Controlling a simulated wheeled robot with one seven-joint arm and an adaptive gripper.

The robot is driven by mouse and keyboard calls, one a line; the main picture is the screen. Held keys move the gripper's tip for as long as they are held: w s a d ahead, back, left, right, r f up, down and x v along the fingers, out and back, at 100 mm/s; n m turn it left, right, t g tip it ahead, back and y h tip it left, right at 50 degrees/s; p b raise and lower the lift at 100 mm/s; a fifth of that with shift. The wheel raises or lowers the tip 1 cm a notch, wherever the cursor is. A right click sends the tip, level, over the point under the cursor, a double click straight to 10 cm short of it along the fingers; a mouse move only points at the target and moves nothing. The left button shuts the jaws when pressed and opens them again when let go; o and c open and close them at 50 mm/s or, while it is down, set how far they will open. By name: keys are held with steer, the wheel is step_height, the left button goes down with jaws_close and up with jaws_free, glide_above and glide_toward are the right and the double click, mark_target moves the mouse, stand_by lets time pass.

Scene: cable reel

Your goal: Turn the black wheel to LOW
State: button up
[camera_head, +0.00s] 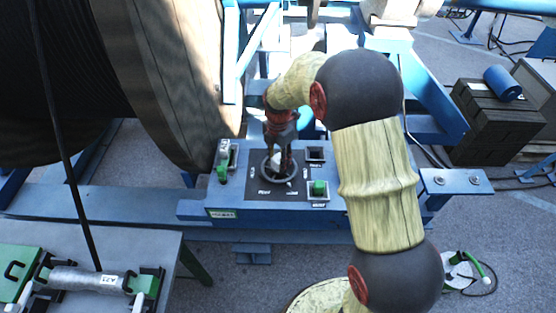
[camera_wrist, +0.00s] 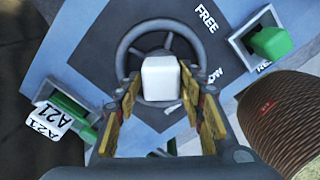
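The black wheel (camera_head: 265,177) lies on the dark panel of the blue control box, under my gripper (camera_head: 279,150). In the wrist view the round rim and spokes of the wheel (camera_wrist: 160,24) show, with a white block (camera_wrist: 161,78) at its middle. The word FREE (camera_wrist: 207,19) stands beside the rim. Letters reading "OW" (camera_wrist: 214,75) show lower down, partly hidden by the right finger. Whether the fingers touch the wheel cannot be told.
A green knob (camera_head: 319,187) sits in a square recess right of the wheel. A green lever (camera_head: 222,172) with a white A21 tag (camera_wrist: 50,118) is at left. A large cable reel (camera_head: 170,80) rises behind at left. A grey table (camera_head: 140,255) stands front left.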

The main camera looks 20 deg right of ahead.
mark_target(281, 175)
steer(key=shift+o, duration=1.4)
steer(key=shift+s, duration=0.1)
step_height(281, 175, up, 12)
steer(key=shift+f, duration=0.1)
steer(key=s+f+m+t+b, duration=0.3)
steer(key=s+m+t+b, duration=0.2)
steer(key=s+m+b, duration=1.1)
steer(key=s+m, duration=0.8)
steer(key=s, duration=0.6)
steer(key=shift+d+t, duration=0.15)
steer(key=shift+t, duration=0.15)
